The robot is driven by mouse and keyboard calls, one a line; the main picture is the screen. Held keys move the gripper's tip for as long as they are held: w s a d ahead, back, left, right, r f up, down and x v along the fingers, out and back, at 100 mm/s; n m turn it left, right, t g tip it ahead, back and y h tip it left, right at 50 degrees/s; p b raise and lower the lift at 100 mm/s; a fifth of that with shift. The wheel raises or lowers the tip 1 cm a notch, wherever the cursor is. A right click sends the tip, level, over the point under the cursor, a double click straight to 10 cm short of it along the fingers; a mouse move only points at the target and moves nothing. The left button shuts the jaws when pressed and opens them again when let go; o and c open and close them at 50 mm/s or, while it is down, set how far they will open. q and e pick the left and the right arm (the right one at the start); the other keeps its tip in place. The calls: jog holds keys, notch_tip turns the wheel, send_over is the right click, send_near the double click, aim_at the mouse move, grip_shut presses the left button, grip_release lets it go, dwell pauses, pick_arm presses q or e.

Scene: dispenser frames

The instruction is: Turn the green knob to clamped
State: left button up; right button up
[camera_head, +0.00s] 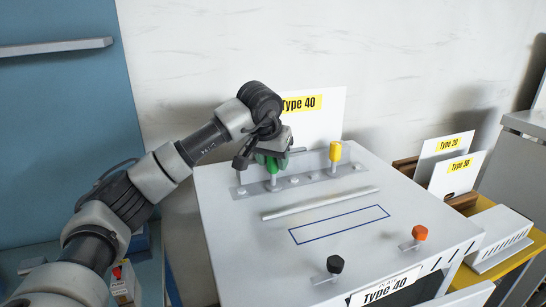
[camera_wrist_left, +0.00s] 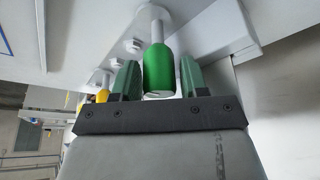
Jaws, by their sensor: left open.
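The green knob (camera_wrist_left: 159,72) is a green cylinder on a grey stem, seen close in the left wrist view. In the head view the green knob (camera_head: 273,165) is at the back-left of the white dispenser box (camera_head: 320,200), partly hidden by my gripper. My left gripper (camera_head: 271,157) is open, its dark green fingers on either side of the knob. In the left wrist view my left gripper (camera_wrist_left: 160,75) shows a small gap beside the knob; I cannot tell whether either finger touches it. My right gripper is not in view.
A yellow knob (camera_head: 335,151) stands right of the green one on the same plate. A black knob (camera_head: 335,264) and an orange knob (camera_head: 420,233) are at the front. A raised bar (camera_head: 320,203) crosses the top. A "Type 40" sign (camera_head: 318,116) stands behind.

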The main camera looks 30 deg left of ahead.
pick_arm(q)
jog(key=shift+c, duration=0.2)
jog(key=c, duration=0.5)
jog(key=shift+c, duration=0.6)
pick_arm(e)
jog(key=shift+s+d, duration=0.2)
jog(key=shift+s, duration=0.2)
